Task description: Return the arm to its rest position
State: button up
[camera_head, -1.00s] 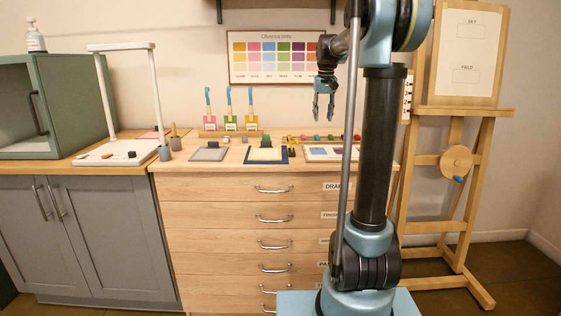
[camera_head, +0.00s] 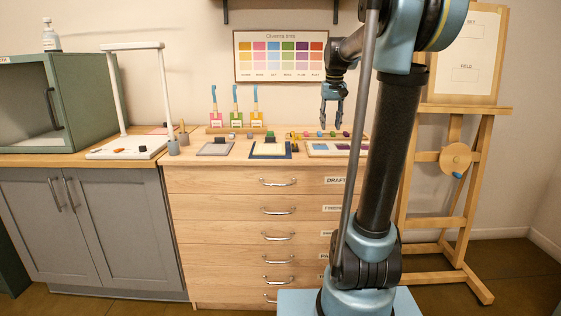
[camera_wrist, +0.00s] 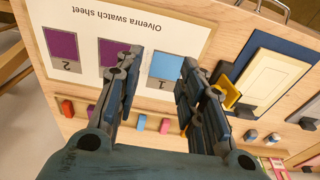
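My gripper (camera_head: 332,119) hangs from my arm with its fingers pointing down, in the air above the right part of the drawer-cabinet top. In the wrist view my gripper (camera_wrist: 163,62) has its two dark fingers spread apart with nothing between them. The swatch sheet (camera_wrist: 190,28) lies below the fingers, with purple and blue squares on it. It also shows in the head view (camera_head: 318,154). My arm stands upright at the right of the head view and hides part of the cabinet and wall.
Several small coloured blocks stand in a row behind the sheet, including a pink one (camera_wrist: 140,123). A yellow object (camera_wrist: 226,93) shows beside the right finger. A wooden easel (camera_head: 485,160) stands right of my arm. A white lamp frame (camera_head: 110,90) and green cabinet (camera_head: 95,95) are left.

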jog(key=s+f, duration=1.2)
jog(key=s, duration=0.5)
jog(key=s+f, duration=1.3)
jog(key=s, duration=0.4)
jog(key=shift+f, duration=0.3)
